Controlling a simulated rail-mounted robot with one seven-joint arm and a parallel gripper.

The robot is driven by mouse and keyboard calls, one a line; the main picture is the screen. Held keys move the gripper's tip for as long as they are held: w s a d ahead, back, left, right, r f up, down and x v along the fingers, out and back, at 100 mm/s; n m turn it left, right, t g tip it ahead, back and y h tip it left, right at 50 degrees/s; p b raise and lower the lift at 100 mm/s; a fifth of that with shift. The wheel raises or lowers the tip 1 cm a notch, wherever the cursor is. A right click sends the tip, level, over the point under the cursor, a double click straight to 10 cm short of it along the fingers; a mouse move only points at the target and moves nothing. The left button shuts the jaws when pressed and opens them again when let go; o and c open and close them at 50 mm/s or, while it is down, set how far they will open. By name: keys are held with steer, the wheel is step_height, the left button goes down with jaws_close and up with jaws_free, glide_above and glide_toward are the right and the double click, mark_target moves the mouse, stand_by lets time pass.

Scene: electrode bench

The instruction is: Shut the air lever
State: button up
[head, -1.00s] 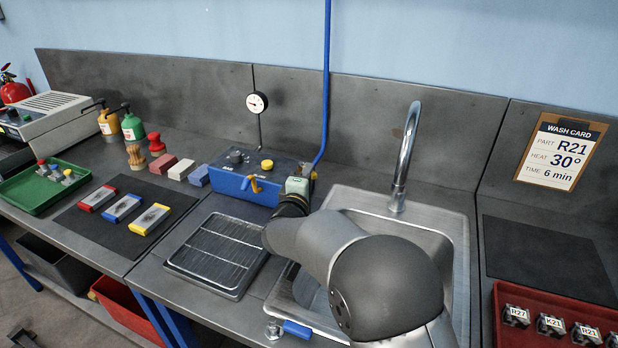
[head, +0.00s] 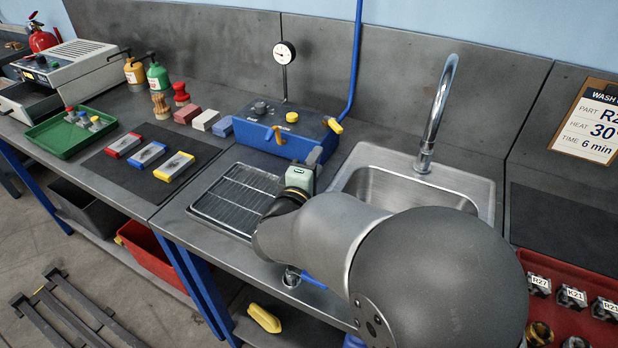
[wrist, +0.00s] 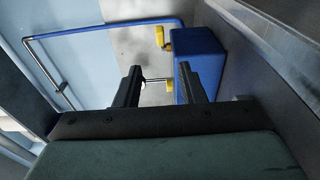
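A blue box (head: 262,140) stands against the back panel, left of the sink. One yellow lever (head: 333,125) sits at its right end, by the foot of the blue pipe, and shows in the wrist view (wrist: 163,38). Which one is the air lever is not labelled legibly. My gripper (head: 314,156) is in front of the box's right end, apart from the right-hand lever. In the wrist view its two dark fingers (wrist: 157,82) are spread, with nothing held between them.
A round gauge (head: 284,53) on a stem and a blue pipe (head: 354,60) rise behind the box. A wire rack (head: 235,195) lies in front of it. The sink (head: 385,185) and tall faucet (head: 436,110) are close on the right.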

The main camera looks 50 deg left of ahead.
steer(key=v, duration=0.4)
